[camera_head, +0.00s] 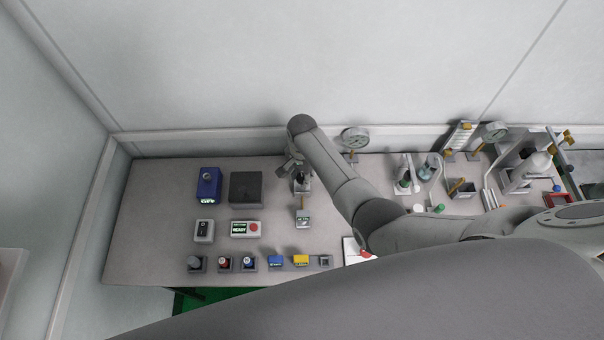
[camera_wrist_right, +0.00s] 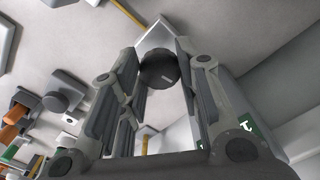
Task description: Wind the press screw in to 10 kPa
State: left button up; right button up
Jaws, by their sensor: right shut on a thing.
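My right gripper (camera_head: 300,182) reaches down over the back middle of the table. In the right wrist view its two fingers (camera_wrist_right: 158,66) are shut on a dark round knob (camera_wrist_right: 158,71) with a small light mark on its face. I take this knob to be the press screw's. A small device with a lit display (camera_head: 303,218) stands just in front of the gripper, with a brass stem behind it. Its reading is too small to tell. The wrist and fingers hide most of the press in the head view. My left gripper does not show.
A blue tester (camera_head: 208,185) and a dark grey box (camera_head: 246,187) stand left of the gripper. A panel with a green display and red button (camera_head: 246,229) is in front of them. Several small blocks line the front edge. A dial gauge (camera_head: 355,138) stands behind my right arm.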

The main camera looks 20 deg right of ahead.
aim_at(302, 176)
jog(key=shift+w+r+m, duration=0.15)
jog(key=shift+w+m, duration=0.1)
jog(key=shift+m, duration=0.65)
jog(key=o, duration=0.8)
jog(key=shift+o, duration=1.2)
jog(key=shift+s, duration=0.1)
jog(key=shift+o, duration=0.2)
notch_tip(302, 176, up, 12)
